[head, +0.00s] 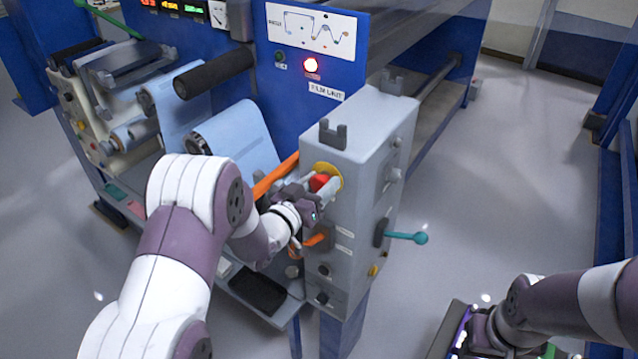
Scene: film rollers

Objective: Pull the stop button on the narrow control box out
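The narrow control box (366,134) is a tall grey box on the right end of the blue machine. Its red stop button (318,182) sits on a yellow round plate (329,172) near the top of the front face. My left gripper (321,190) is at the button, with light fingers on both sides of it. Whether the fingers press on the button cannot be made out. My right gripper (478,334) is low at the right, away from the box, and its fingers are hard to make out.
A teal-knobbed lever (420,238) sticks out from the box's right side. An orange handle (316,240) sits below the button, and an orange bar (275,175) runs to its left. Film rollers (214,74) are at the left. Floor right of the box is clear.

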